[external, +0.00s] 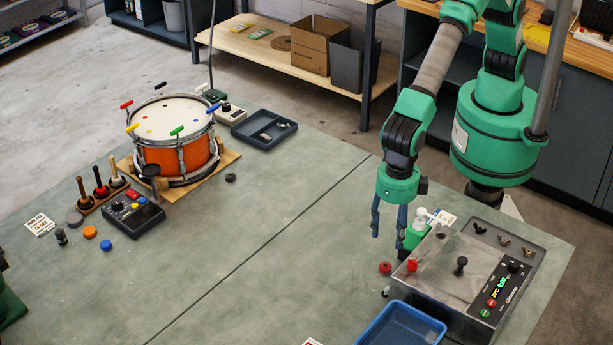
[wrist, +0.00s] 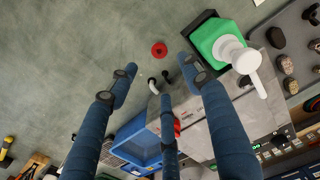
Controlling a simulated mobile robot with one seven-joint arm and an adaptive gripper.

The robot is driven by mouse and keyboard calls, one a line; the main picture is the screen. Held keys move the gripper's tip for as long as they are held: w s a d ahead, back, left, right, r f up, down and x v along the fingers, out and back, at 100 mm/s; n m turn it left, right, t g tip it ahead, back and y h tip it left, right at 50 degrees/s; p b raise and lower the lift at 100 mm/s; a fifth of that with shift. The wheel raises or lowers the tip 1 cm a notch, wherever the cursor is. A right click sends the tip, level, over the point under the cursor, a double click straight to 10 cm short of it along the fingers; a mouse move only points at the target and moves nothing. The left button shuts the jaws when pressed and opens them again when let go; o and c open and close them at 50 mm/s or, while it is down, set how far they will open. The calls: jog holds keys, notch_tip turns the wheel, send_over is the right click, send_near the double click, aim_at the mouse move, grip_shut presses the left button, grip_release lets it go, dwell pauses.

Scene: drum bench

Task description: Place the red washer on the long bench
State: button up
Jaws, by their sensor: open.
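The red washer (external: 385,268) lies flat on the large grey-green bench top (external: 290,250), just left of the grey machine. It also shows in the wrist view, where the red washer (wrist: 159,50) has a dark centre and lies beyond my fingertips. My gripper (external: 389,225) points down above the bench with its fingers apart and empty. In the wrist view my gripper (wrist: 158,85) has blue fingers spread on either side, with the washer apart from them. The frames do not show which surface is the long bench.
A green bottle with a white pump (external: 416,232) stands close to my fingers. The grey machine (external: 455,265) and a blue tray (external: 405,325) are near the washer. An orange drum (external: 175,145) stands far left; mid-bench is mostly clear. A wooden shelf (external: 250,42) is behind.

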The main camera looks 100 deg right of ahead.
send_over(386, 266)
notch_tip(386, 266, down, 7)
jog(key=shift+r+b, duration=0.1)
jog(key=shift+b, duration=0.35)
jog(key=shift+f+b, duration=0.6)
jog(key=shift+f, duration=2.05)
jog(key=c, duration=0.8)
jog(key=shift+r+p, duration=0.85)
jog(key=shift+r, duration=4.2)
